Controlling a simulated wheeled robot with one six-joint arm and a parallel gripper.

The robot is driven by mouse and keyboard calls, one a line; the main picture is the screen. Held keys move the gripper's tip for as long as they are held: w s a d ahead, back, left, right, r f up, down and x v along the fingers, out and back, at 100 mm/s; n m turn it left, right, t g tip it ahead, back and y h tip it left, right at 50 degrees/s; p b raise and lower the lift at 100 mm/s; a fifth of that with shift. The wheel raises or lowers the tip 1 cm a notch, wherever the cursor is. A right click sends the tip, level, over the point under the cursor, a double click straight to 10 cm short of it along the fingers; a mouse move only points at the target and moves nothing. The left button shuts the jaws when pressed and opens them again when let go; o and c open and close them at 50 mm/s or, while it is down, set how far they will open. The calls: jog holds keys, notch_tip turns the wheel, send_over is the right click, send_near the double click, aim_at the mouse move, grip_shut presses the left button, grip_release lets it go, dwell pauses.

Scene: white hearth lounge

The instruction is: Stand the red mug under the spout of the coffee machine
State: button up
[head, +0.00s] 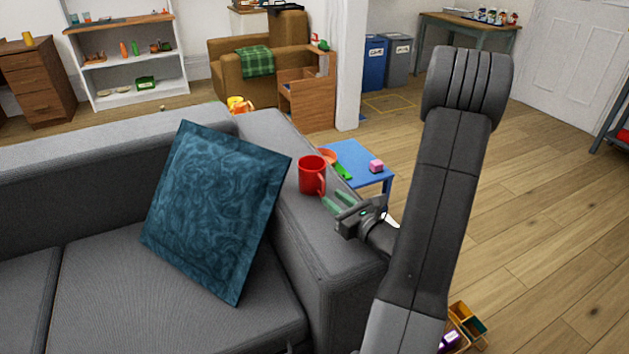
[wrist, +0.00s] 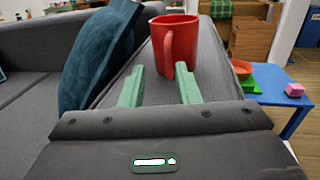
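The red mug (head: 311,175) stands upright on the right armrest of the grey sofa. In the wrist view the red mug (wrist: 174,40) is just beyond my fingertips, with its handle turned toward me. My gripper (head: 340,200) is at the armrest, close to the mug and on its handle side. In the wrist view the two green fingers of my gripper (wrist: 159,86) are apart with nothing between them. I see no coffee machine in either view.
A teal cushion (head: 215,210) leans on the sofa (head: 150,290) left of the armrest. A low blue table (head: 362,158) with small toys stands behind the armrest. A brown armchair (head: 258,62) and shelves are farther back. Wooden floor (head: 540,180) is open at right.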

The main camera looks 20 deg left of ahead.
aim_at(324, 185)
jog(key=shift+w+a, duration=0.45)
jog(key=shift+w, duration=0.15)
jog(key=shift+w+r+b+x, duration=0.1)
jog(key=shift+b+x, duration=0.05)
jog(key=shift+x, duration=1.2)
jog(key=shift+w+r+b+x, duration=0.1)
jog(key=shift+b+x, duration=0.05)
jog(key=shift+x, duration=1.2)
jog(key=shift+d, duration=0.15)
jog(key=shift+c, duration=0.4)
grip_shut()
